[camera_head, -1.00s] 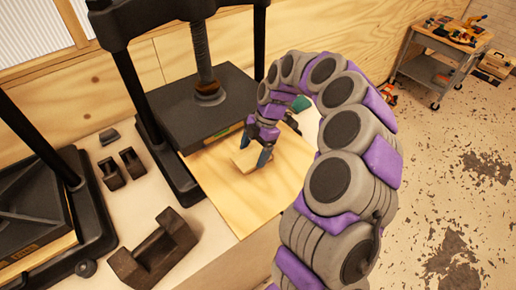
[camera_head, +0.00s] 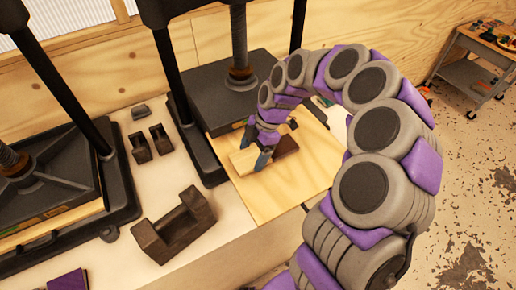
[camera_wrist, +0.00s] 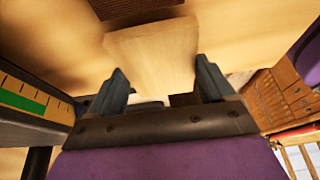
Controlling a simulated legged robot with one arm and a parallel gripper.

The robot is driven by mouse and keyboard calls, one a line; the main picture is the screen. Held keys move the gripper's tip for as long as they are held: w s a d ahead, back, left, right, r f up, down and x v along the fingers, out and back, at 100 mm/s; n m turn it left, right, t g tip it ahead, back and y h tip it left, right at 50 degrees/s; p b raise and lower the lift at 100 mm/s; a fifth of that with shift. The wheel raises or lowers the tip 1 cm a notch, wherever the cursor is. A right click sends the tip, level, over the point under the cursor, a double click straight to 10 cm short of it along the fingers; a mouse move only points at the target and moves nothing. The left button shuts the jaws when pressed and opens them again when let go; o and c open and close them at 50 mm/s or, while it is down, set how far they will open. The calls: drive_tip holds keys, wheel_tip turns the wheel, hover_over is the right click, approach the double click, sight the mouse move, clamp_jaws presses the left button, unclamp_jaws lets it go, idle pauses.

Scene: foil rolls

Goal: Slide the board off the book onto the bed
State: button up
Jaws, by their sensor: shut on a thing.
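My gripper (camera_head: 256,147) is shut on a small pale wooden board (camera_head: 243,161), which lies low over the flat wooden bed (camera_head: 308,160). In the wrist view the board (camera_wrist: 152,52) shows between the two dark fingers of my gripper (camera_wrist: 155,85). A dark brown piece, which looks like the book (camera_head: 286,146), is just right of the board in the head view. The same brown surface (camera_wrist: 138,8) shows at the top of the wrist view. My fingers partly hide where board and book meet. I cannot tell whether they still overlap or whether the board is tilted.
A black press with a thick platen (camera_head: 225,100) and posts stands behind and left of my gripper. A dark iron weight (camera_head: 176,228) and smaller black blocks (camera_head: 150,142) sit on the left bench. The bed's front and right parts are clear.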

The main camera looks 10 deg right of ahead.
idle(0.3)
drive_tip(key=o, duration=0.9)
drive_tip(key=shift+r, duration=0.1)
drive_tip(key=p+v, duration=0.3)
drive_tip(key=v, duration=1.4)
drive_tip(key=shift+d, duration=0.15)
